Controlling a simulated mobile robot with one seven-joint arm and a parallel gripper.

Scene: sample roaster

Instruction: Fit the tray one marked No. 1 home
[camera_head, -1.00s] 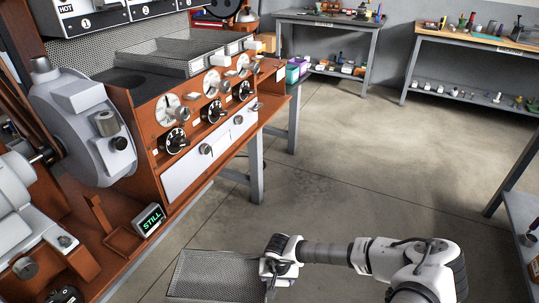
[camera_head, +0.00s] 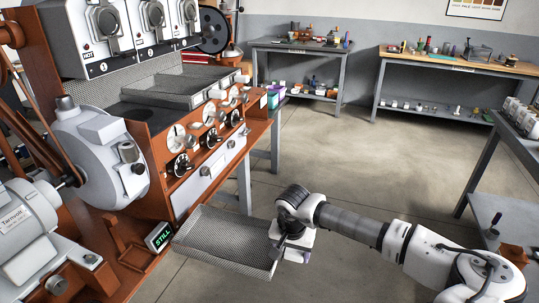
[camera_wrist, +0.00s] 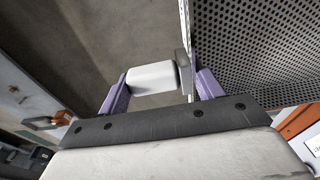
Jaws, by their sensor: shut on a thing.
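My gripper (camera_head: 292,245) is shut on the white handle (camera_wrist: 152,77) of a perforated metal tray (camera_head: 222,238). The tray is held in the air in front of the roaster, to the lower left of the gripper in the head view. Its mesh floor and side wall also show at the right of the wrist view (camera_wrist: 262,50). The purple fingers stand on both sides of the handle. Another mesh tray (camera_head: 185,88) sits on the roaster under the numbered heads. A "1" plate (camera_head: 103,67) shows beside "HOT" on the left head. No number is legible on the held tray.
The brown roaster bench (camera_head: 190,150) carries dials, knobs and a white front panel (camera_head: 212,178). A "STILL" display (camera_head: 159,237) stands near the held tray's left end. Grey tables (camera_head: 300,45) stand at the back and right. The middle floor (camera_head: 340,140) is clear.

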